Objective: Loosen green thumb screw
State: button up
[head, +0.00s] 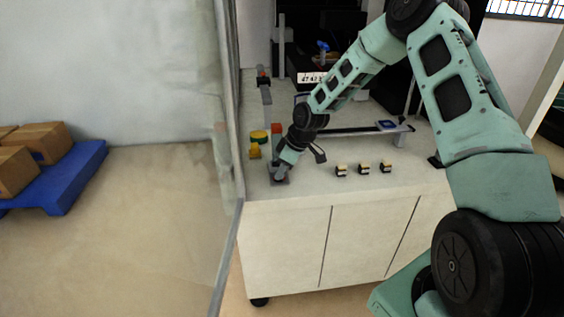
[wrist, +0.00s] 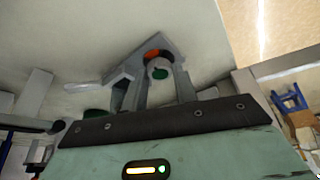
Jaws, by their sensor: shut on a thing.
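The green thumb screw (wrist: 160,73) shows in the wrist view as a small round green end on a grey body, with orange and black around its far side. My gripper (wrist: 156,60) has its grey fingers on either side of it and is shut on it. In the head view my gripper (head: 280,174) points down at the front left part of the white cabinet top; its fingertips are small there, and the thumb screw cannot be made out.
A green-topped yellow part (head: 258,137), a yellow part (head: 255,152) and a red block (head: 277,128) stand close behind my gripper. Several small dark-and-cream blocks (head: 363,168) stand to the right. A frame post (head: 229,120) rises close on the left.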

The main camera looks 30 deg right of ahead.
jog(key=shift+n+p, duration=0.5)
jog(key=shift+n, duration=0.2)
jog(key=shift+d+y, duration=0.1)
jog(key=shift+y, duration=0.2)
jog(key=o, duration=1)
jog(key=shift+c, duration=0.2)
jog(key=p+v, duration=0.1)
jog(key=v, duration=1.6)
jog(key=shift+w+r+g, duration=0.3)
jog(key=shift+w, duration=0.05)
